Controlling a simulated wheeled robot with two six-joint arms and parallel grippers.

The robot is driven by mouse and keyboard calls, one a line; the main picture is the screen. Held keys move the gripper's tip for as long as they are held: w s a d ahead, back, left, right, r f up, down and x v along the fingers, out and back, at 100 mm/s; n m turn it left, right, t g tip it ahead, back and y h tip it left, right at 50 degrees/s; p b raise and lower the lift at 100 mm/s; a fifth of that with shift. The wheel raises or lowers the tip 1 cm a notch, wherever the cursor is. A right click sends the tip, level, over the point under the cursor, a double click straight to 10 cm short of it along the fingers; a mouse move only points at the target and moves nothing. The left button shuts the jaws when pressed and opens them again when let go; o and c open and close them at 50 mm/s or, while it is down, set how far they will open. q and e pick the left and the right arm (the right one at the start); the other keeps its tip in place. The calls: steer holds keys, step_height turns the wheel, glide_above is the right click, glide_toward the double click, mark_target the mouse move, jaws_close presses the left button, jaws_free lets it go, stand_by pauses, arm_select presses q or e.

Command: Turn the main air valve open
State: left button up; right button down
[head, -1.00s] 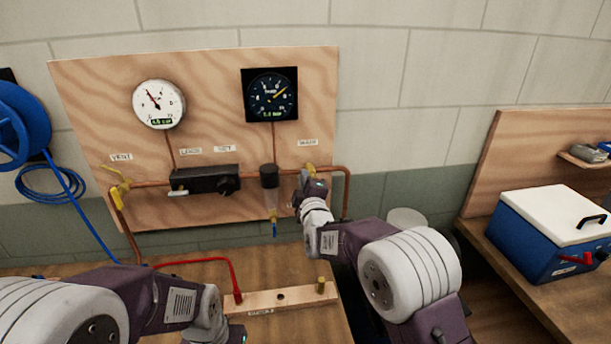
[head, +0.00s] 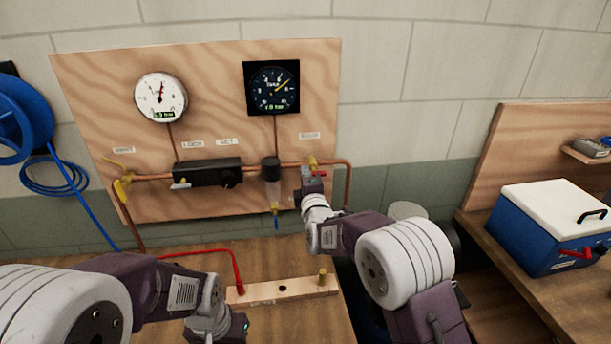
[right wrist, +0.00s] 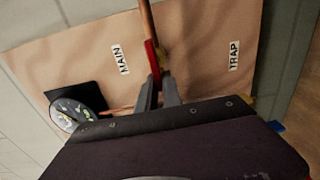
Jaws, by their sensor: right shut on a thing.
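The main air valve (head: 312,161) is a brass fitting on the copper pipe at the right of the plywood panel, under a small label. Its red handle (head: 319,174) shows just above my right gripper (head: 311,181). In the right wrist view the two dark fingers of my right gripper (right wrist: 158,88) are closed around the red handle (right wrist: 152,57), beside the "MAIN" label (right wrist: 121,59). The handle's far end is partly hidden by the fingers. My left gripper (head: 236,328) is low over the bench, and its fingers cannot be made out.
A white gauge (head: 160,97) and a dark gauge (head: 272,88) hang on the panel (head: 230,65). A black regulator (head: 207,172) and a filter bowl (head: 271,185) sit on the pipe. A wooden strip (head: 290,289) with a red hose lies on the bench. A blue cooler (head: 545,240) stands right.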

steer(key=shift+f, duration=0.1)
steer(key=c, duration=1.5)
jaws_free()
steer(key=shift+s, duration=0.1)
steer(key=s+b, duration=0.1)
steer(key=s, duration=0.2)
steer(key=s+d, duration=0.1)
steer(key=s, duration=0.1)
steer(key=s+b, duration=0.1)
steer(key=s, duration=0.2)
steer(key=shift+s+d+b, duration=0.3)
steer(key=shift+s+d, duration=0.05)
